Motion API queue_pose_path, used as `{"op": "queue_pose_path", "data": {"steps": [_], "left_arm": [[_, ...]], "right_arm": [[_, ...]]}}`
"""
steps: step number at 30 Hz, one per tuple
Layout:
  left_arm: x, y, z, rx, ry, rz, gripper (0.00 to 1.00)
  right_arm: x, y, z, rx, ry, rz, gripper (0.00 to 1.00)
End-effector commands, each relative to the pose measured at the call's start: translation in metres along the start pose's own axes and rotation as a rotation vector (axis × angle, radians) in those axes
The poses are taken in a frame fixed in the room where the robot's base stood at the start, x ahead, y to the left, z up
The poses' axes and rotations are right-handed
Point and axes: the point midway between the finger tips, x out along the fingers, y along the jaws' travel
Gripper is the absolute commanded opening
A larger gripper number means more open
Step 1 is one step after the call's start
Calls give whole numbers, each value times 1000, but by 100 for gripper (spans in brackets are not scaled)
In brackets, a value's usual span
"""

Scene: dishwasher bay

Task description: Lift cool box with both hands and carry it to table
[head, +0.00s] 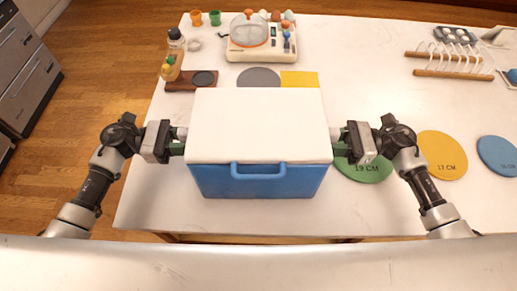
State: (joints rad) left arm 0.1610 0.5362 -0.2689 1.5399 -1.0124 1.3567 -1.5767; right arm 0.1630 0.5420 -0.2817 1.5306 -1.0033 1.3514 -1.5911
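The cool box (259,181) is blue with a white lid (258,122) and a blue front handle. It is upright and level over the front part of the white table (150,195). I cannot tell whether its hidden base touches the tabletop. My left gripper (181,141) is at the box's left side and my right gripper (337,141) at its right side, both at about lid height. Their fingertips reach the sides, where the contact is partly hidden. I cannot tell whether the fingers are closed on it.
Behind the box are a grey disc (258,77), a yellow square (299,80), a wooden board (183,86) and a cream appliance (262,47). Green (365,172), yellow (442,155) and blue (499,155) discs lie right. A wooden rack (450,63) stands back right. Bare tabletop shows front left.

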Motion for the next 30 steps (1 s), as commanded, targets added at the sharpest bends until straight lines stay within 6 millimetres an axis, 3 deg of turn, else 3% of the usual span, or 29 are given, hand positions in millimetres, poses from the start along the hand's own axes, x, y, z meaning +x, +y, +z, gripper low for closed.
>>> {"op": "queue_pose_path", "data": {"steps": [1,6,19,30], "left_arm": [[0,0,0,0,0,0,23],[0,0,0,0,0,0,0],[-1,1,7,3,-2,1,0],[-1,1,35,3,-2,1,0]], "right_arm": [[0,0,0,0,0,0,23],[0,0,0,0,0,0,0],[-1,0,7,-2,-2,0,0],[-1,-1,35,-3,-2,-1,0]]}}
